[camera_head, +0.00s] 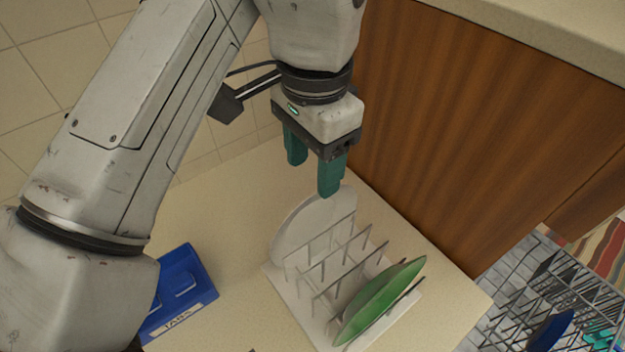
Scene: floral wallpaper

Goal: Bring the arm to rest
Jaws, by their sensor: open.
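My gripper (313,174) has green fingers that are spread apart, with nothing visible between them. It points down above the back end of a dish rack (290,302) on the counter. A white plate (298,232) stands in the rack's back end, just below the fingers; I cannot tell whether the right finger touches it. A green plate (383,300) stands tilted in the rack's front end. My arm crosses the left side of the view.
A blue labelled tray (186,285) lies on the counter (222,215) at the left, partly hidden by my arm. A wooden cabinet side (450,110) rises close at the right. A wire dishwasher rack (580,290) with a blue item (550,330) is at the lower right.

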